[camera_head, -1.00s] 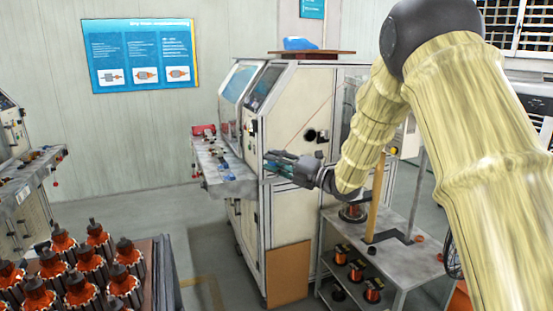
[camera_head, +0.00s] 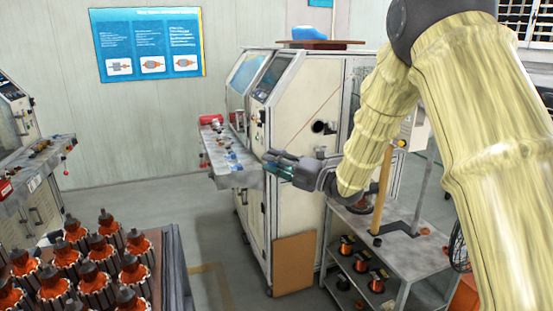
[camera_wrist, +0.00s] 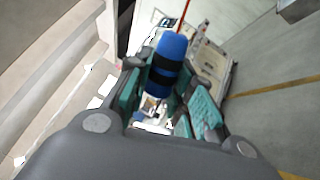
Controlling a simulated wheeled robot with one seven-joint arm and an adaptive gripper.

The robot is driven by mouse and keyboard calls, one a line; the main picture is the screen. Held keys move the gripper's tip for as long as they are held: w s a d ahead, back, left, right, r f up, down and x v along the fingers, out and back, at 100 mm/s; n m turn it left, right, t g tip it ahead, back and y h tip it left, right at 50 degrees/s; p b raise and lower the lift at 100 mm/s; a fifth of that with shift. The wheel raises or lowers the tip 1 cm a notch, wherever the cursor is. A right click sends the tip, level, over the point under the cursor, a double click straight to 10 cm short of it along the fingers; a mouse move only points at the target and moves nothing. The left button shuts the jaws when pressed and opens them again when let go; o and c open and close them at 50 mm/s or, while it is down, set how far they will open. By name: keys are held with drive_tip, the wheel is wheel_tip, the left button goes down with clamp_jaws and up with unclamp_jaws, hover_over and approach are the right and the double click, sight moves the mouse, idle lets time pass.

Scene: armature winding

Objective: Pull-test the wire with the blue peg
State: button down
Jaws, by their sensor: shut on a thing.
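The blue peg (camera_wrist: 168,60), with dark bands, sits tilted between the teal finger pads of my gripper (camera_wrist: 168,100) in the wrist view. The gripper is shut on it. An orange-red wire (camera_wrist: 185,14) runs up from the peg's far end and leaves the top of the picture. In the head view my gripper (camera_head: 272,166) is in front of the winding machine (camera_head: 296,190), at about the height of its front shelf. The peg is not clear there. A thin reddish line, likely the wire (camera_head: 320,116), slants across the machine's side panel.
The machine's shelf (camera_head: 226,172) carries small parts left of my gripper. A metal cart (camera_head: 402,248) with copper spools and a yellow post stands at right. A rack of copper armatures (camera_head: 178,275) fills the lower left. Grey floor is clear between rack and machine.

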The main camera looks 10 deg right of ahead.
drive_tip(key=s+a+f+b, duration=0.4)
drive_tip(key=s+a+b, duration=0.1)
drive_tip(key=s+a, duration=0.5)
drive_tip(key=shift+s, duration=0.9)
idle(1.8)
idle(0.6)
drive_tip(key=w+d+r+b, duration=0.2)
drive_tip(key=w+d, duration=0.4)
drive_tip(key=w, duration=0.1)
drive_tip(key=shift+w+d+r, duration=0.2)
drive_tip(key=shift+r, duration=0.05)
idle(0.9)
idle(1.0)
